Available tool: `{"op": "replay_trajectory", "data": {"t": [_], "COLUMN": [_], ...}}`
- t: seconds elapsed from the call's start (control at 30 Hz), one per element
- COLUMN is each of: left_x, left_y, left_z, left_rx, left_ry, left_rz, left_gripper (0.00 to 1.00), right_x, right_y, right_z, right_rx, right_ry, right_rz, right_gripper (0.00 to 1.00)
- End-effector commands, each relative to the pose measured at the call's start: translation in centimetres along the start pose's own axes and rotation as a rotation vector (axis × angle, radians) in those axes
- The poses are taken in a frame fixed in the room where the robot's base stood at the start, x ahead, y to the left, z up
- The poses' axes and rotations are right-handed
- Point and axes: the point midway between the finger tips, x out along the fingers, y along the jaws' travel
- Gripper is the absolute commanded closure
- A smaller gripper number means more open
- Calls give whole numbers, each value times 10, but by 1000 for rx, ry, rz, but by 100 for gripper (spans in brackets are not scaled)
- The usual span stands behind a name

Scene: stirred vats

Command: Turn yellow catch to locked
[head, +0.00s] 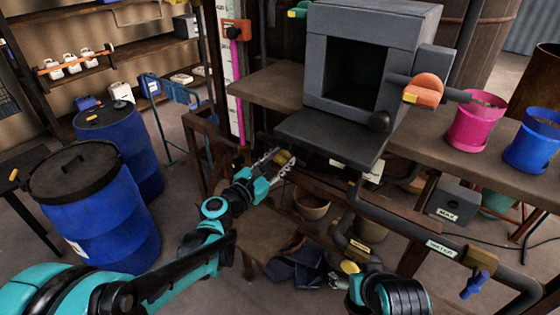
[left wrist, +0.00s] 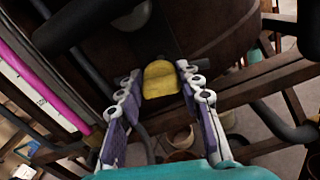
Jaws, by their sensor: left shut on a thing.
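The yellow catch (left wrist: 160,80) sits between the two fingers of my left gripper (left wrist: 162,92) in the left wrist view, mounted by a dark rounded vessel. In the head view the catch (head: 284,157) is a small yellow patch at the fingertips, below the grey box's open flap. My left gripper (head: 272,162) is shut on the catch. Any lock marking on the catch is too small or hidden to read.
A grey box (head: 372,25) with an open flap (head: 330,136) stands above the gripper. Pipes (head: 400,215) run to its right. A pink bucket (head: 476,122) and a blue bucket (head: 533,143) stand on the bench. Blue drums (head: 105,215) stand at left.

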Motion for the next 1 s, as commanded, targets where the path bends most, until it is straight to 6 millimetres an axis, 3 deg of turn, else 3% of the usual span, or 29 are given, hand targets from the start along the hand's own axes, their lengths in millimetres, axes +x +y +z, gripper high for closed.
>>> {"op": "replay_trajectory", "data": {"t": [1.0], "left_x": [0], "left_y": [-3], "left_z": [-2], "left_rx": [957], "left_ry": [0], "left_rz": [0], "left_gripper": [93], "right_x": [13], "right_y": [0], "right_z": [9], "right_rx": [0], "right_ry": [0], "right_rz": [0], "right_gripper": [22]}}
